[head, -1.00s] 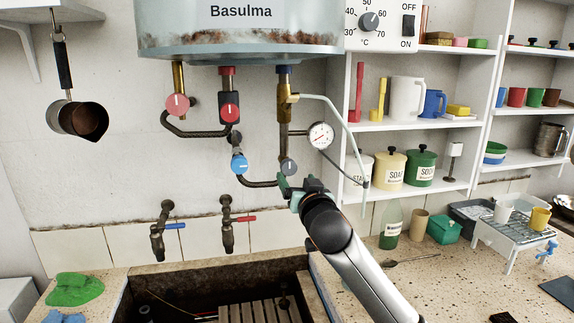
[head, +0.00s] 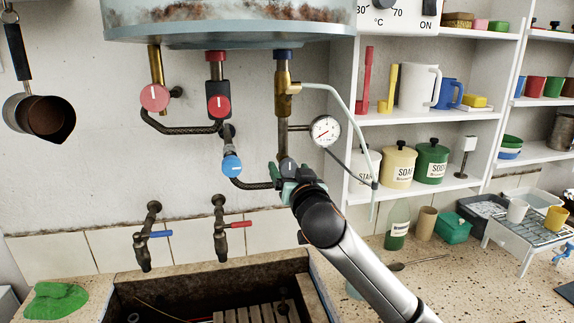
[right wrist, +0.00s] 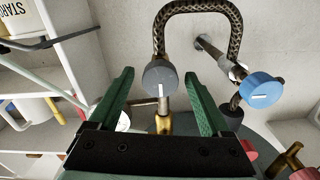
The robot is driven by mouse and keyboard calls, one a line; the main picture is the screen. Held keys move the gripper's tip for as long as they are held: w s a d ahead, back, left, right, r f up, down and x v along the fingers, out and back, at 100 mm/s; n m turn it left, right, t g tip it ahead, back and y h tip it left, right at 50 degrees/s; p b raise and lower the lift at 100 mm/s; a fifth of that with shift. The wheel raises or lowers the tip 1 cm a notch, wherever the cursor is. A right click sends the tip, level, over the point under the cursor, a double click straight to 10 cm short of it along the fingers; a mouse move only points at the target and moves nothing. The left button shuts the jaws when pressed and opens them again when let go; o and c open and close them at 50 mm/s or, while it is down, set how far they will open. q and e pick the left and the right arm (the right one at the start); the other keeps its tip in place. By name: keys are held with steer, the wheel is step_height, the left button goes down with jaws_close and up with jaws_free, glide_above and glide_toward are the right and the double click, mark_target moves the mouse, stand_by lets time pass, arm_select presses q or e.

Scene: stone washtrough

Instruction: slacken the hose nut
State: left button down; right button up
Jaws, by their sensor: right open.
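The hose nut is a round grey piece with a white mark (head: 287,164), below the brass pipe fitting, where the braided hose (head: 250,184) ends. In the head view its lower part is hidden by my right gripper (head: 293,180). In the right wrist view the grey nut (right wrist: 159,78) shows face-on, with its mark upright. My right gripper (right wrist: 158,88) is open, with its two green fingers to either side of the nut's picture. The fingers appear short of gripping it. My left gripper is not in view.
A blue valve knob (head: 232,166) sits left of the nut, with red knobs (head: 155,97) above. A pressure gauge (head: 325,130) and thin grey tube hang close on the right. The boiler (head: 230,22) is overhead, the trough (head: 130,298) below. Shelves stand at right.

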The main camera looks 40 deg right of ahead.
steer(key=shift+w+d, duration=0.15)
steer(key=shift+w, duration=0.1)
jaws_close()
stand_by(0.8)
